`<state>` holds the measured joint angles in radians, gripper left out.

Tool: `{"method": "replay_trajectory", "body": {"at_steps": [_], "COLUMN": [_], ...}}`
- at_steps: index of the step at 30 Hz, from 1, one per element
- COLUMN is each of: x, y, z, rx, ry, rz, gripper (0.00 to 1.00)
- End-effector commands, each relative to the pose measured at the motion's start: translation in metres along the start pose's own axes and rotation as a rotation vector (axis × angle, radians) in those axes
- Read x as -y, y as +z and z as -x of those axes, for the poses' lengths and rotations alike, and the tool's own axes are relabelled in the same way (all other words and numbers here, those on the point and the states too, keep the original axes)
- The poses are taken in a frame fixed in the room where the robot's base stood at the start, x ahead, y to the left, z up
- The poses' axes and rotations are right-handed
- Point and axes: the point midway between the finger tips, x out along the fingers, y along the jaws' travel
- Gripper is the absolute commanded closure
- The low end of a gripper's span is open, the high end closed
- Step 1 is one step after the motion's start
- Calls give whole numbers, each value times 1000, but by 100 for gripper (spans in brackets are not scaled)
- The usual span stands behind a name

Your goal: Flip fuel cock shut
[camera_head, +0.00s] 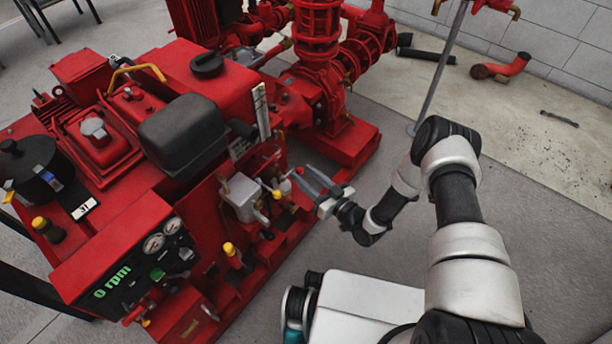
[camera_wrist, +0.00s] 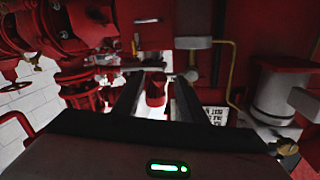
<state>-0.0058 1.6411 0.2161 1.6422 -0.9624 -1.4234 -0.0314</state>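My gripper (camera_head: 308,181) is at the right side of the red engine, its fingers pointing left toward a grey housing (camera_head: 241,197) and small brass-coloured fittings. In the wrist view my gripper (camera_wrist: 157,82) has its two dark fingers apart. A short red cylindrical piece (camera_wrist: 155,92) shows between them; it may be the fuel cock's handle, but I cannot tell for sure. I cannot tell whether either finger touches it. The cock's body and its open or shut position are not clear in either view.
The control panel (camera_head: 134,268) reads 0 rpm. A black muffler-like box (camera_head: 183,134) sits above the grey housing. Yellow-capped fittings (camera_head: 230,249) stand below it. A red pump (camera_head: 317,60) is behind. The floor right of the pumpset is mostly clear.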

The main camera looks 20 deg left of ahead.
Motion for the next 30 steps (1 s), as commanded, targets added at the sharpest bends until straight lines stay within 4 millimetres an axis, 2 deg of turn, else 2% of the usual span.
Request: {"method": "replay_trajectory", "body": {"at_steps": [5,15,21,25,30], "x": [-1,-1,0,-1,0], "y": [-1,-1,-1,-1,0], "z": [23,105,147,163,172], "rx": [3,3,2,1,1], "ry": [3,5,5,3,1], "rz": [-1,-2,-2,-1,-1], "gripper": [62,62,62,62,62]}}
